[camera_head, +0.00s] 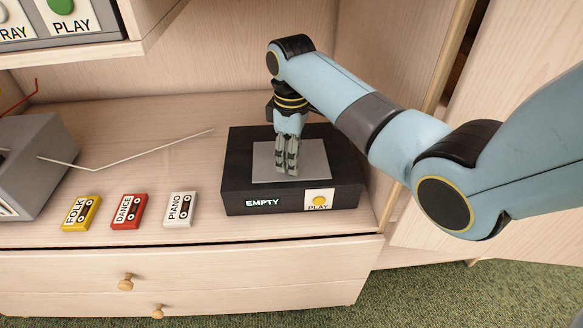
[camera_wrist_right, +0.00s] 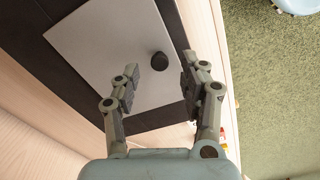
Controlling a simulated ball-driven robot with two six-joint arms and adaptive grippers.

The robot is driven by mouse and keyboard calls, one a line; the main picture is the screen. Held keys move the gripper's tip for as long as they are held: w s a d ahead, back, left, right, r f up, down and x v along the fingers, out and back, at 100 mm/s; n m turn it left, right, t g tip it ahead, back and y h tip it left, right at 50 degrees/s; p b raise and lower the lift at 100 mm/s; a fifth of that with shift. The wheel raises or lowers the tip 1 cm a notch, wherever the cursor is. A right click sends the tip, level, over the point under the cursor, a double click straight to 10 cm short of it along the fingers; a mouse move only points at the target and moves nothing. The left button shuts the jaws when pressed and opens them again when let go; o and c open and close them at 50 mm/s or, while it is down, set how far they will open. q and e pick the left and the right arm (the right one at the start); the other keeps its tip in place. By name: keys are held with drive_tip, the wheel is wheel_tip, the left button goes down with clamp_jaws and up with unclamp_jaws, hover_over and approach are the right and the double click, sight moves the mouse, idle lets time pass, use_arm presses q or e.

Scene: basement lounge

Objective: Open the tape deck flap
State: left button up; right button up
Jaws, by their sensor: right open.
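The tape deck (camera_head: 238,180) is a black box on the wooden shelf, with a lit "EMPTY" sign and a yellow PLAY button (camera_head: 319,201) on its front. Its flap (camera_head: 318,165) is a flat grey plate lying on the top, and it also shows in the right wrist view (camera_wrist_right: 105,45). A small dark knob (camera_wrist_right: 159,61) stands on the flap. My right gripper (camera_head: 287,170) points down over the flap. In the right wrist view its open fingers (camera_wrist_right: 160,68) are on either side of the knob, with a gap. My left gripper is out of view.
Yellow FOLK (camera_head: 81,213), red DANCE (camera_head: 129,211) and white PIANO (camera_head: 180,209) cassettes lie left of the deck. A grey device (camera_head: 40,150) with a thin antenna stands at far left. An upper shelf (camera_head: 150,40) overhangs at upper left.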

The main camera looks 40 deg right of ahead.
drive_tip(key=shift+f+b, duration=0.3)
drive_tip(key=shift+f, duration=1.2)
clamp_jaws()
